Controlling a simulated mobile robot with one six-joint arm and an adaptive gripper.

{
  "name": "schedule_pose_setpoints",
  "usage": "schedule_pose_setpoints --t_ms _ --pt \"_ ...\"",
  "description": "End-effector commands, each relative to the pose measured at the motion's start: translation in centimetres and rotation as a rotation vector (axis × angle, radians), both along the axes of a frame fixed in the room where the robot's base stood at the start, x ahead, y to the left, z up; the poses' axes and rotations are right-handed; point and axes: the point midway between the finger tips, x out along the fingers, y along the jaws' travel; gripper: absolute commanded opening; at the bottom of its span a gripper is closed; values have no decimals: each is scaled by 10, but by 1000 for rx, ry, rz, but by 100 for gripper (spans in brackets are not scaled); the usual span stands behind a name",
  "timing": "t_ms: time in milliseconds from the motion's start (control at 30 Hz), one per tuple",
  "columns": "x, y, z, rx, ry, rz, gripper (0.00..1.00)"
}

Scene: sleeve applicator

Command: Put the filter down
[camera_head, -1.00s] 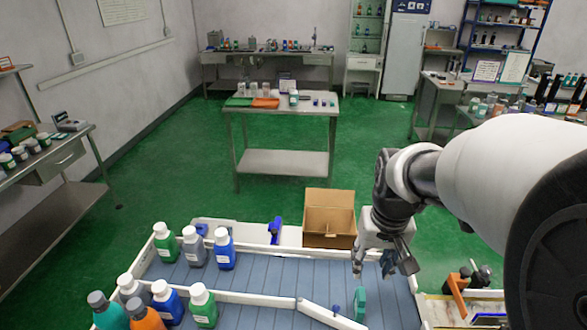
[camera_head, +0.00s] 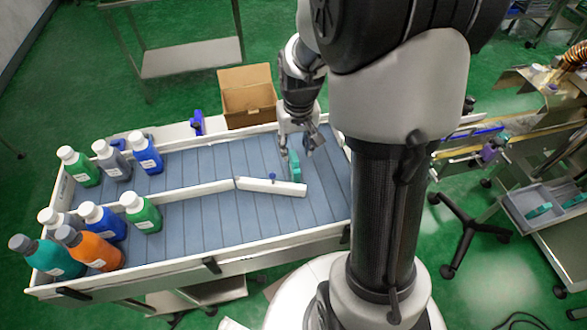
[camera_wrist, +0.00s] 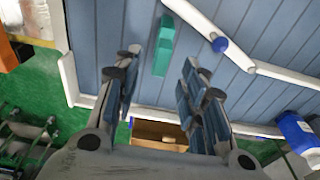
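A small teal part (camera_head: 294,165), which I take to be the filter, is on the grey-blue slatted conveyor (camera_head: 220,157), just behind the white angled guide rail (camera_head: 270,187). The teal part also shows in the wrist view (camera_wrist: 164,47), beyond my fingertips and in line with the gap between them. My gripper (camera_head: 297,141) is over the conveyor close to the teal part. In the wrist view the two fingers of my gripper (camera_wrist: 162,60) are well apart, with nothing held between them. I cannot tell the exact height of the fingertips above the belt.
Several capped bottles (camera_head: 100,225) stand at the conveyor's left end. An open cardboard box (camera_head: 247,97) is behind the far rail, beside a blue device (camera_head: 197,123). A grey tray (camera_head: 550,207) with similar teal parts is at right. The belt's middle is clear.

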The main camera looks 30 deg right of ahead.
Motion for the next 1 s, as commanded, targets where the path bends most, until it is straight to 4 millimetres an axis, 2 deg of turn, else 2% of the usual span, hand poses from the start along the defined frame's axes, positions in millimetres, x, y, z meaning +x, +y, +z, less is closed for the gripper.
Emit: schedule_pose_setpoints --t_ms 133,400,667,1000 --pt "1 1 -11 1 2 0 38" --pt "7 1 -50 1 2 0 38" --pt "8 1 -51 0 0 0 38" --pt "8 1 -51 0 0 0 15"
